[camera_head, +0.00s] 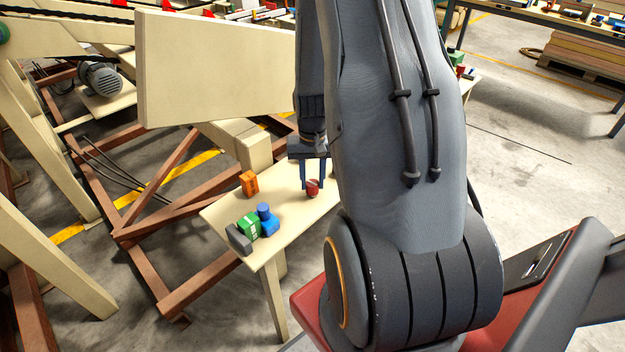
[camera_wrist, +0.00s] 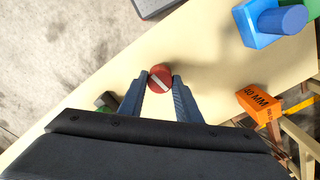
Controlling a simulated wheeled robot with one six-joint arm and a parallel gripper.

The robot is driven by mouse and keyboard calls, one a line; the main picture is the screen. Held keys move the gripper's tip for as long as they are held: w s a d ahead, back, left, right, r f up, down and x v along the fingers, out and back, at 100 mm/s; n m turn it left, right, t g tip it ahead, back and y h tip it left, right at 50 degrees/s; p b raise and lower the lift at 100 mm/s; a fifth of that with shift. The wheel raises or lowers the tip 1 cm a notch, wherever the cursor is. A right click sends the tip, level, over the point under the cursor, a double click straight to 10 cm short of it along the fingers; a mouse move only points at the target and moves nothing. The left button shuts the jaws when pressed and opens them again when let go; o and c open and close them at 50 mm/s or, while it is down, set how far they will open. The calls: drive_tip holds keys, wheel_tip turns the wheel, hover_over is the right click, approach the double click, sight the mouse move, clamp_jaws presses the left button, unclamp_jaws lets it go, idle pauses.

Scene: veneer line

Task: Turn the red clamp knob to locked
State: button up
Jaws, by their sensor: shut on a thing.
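The red clamp knob (camera_wrist: 160,78) is round with a pale bar across its face. In the wrist view the bar runs diagonally, from upper left to lower right. My gripper (camera_wrist: 161,84) has a finger on each side of the knob and is shut on it. In the head view the red knob (camera_head: 313,187) shows between the fingertips of my gripper (camera_head: 314,184), low over the cream table (camera_head: 290,213). The knob's mount is hidden, and I see no mark for the locked position.
On the same table stand an orange block (camera_head: 249,183) marked 40 MM, a blue piece (camera_head: 267,220), a green block (camera_head: 249,225) and a dark grey piece (camera_head: 238,239). A large cream panel (camera_head: 215,68) rises behind my gripper. A dark green piece (camera_wrist: 107,101) lies near the left finger.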

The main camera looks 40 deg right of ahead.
sight(312, 182)
drive_tip(key=shift+m, duration=1)
drive_tip(key=o, duration=1.1)
drive_tip(key=shift+c, duration=0.2)
drive_tip(key=shift+r, duration=0.1)
drive_tip(key=shift+r+b, duration=0.9)
drive_tip(key=shift+r, duration=2.95)
